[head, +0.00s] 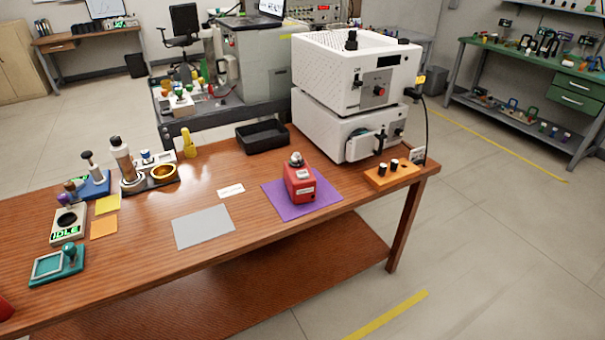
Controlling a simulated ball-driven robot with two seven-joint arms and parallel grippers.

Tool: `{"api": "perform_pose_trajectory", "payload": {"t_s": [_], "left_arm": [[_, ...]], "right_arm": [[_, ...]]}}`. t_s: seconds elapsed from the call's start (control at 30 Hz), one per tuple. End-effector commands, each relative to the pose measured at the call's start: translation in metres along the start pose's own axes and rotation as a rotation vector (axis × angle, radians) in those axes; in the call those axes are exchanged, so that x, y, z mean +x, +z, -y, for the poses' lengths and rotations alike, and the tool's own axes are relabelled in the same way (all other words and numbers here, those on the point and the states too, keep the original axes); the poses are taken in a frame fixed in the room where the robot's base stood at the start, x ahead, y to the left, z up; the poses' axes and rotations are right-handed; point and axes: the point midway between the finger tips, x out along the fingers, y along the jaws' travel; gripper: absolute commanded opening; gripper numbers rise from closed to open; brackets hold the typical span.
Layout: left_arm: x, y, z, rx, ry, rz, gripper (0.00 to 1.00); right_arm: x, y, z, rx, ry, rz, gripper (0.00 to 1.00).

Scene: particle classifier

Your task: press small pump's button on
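No label in the head view is readable as a small pump. A small red device (299,186) with a dark and silver top and a pale label stands upright on a purple mat (272,196). I cannot tell whether it is the pump, and no button on it is clear. Two white instrument boxes (327,70) are stacked behind it at the back right of the wooden table. The upper box has a red knob (379,91) and a dark display. The lower box (318,131) has a round fitting on its front. Neither of my grippers is in view.
The wooden table (150,225) holds a grey mat (203,227), a black tray (263,136), an orange block with black caps (391,174), an IDLE display device (67,226) and a teal device (58,263). A black cable hangs at the right. The table's front middle is clear.

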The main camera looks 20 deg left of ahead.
Motion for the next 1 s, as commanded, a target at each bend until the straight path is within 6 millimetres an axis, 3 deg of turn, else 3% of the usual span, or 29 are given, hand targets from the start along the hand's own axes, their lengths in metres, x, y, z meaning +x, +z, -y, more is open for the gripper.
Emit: {"api": "perform_pose_trajectory", "payload": {"t_s": [0.13,0.3,1.0], "left_arm": [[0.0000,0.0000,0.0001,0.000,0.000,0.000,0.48],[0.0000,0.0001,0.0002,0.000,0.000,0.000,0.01],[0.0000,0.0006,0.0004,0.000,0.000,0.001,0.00]], "right_arm": [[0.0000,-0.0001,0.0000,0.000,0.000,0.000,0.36],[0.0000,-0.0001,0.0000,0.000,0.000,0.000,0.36],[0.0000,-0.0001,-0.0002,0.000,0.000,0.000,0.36]]}}
